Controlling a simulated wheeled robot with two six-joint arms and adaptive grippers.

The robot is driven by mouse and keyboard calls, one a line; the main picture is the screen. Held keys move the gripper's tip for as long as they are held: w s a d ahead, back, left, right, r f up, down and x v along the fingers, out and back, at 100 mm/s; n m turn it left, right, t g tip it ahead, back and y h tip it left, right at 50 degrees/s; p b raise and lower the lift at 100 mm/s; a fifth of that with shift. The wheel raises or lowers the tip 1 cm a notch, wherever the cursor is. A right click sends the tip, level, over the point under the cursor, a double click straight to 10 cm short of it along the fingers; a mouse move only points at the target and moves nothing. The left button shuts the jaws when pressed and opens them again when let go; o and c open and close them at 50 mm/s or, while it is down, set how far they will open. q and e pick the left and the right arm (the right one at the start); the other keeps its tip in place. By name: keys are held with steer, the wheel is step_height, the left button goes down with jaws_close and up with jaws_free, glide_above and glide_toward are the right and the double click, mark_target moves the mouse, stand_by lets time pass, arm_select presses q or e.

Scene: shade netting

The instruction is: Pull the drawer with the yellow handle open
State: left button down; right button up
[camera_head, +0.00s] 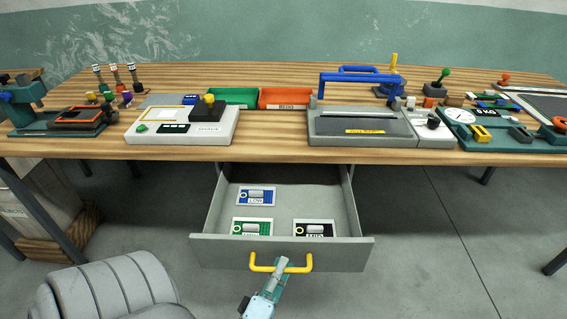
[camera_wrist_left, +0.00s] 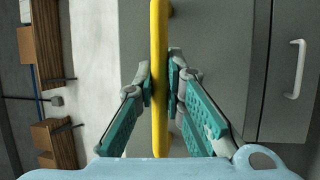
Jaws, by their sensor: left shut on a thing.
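The grey drawer (camera_head: 215,247) under the wooden workbench stands pulled out, its inside showing. Its yellow handle (camera_head: 308,263) is on the front panel. My left gripper (camera_head: 281,264) is at the middle of this handle. In the left wrist view the gripper (camera_wrist_left: 160,80) has a finger on each side of the yellow bar (camera_wrist_left: 159,30) and is shut on it. In the drawer lie a blue card (camera_head: 243,189), a green card (camera_head: 240,221) and a black card (camera_head: 301,236). My right gripper is not in view.
The workbench (camera_head: 270,150) carries several devices, a green bin (camera_head: 235,95) and an orange bin (camera_head: 285,95). A grey padded chair (camera_head: 105,285) stands at the lower left. The floor (camera_head: 440,240) right of the drawer is clear. A white handle (camera_wrist_left: 296,68) shows in the left wrist view.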

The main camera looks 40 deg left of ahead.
arm_select(q)
steer(key=c, duration=1.7)
jaws_free()
steer(key=shift+a, duration=0.1)
steer(key=shift+o, duration=0.2)
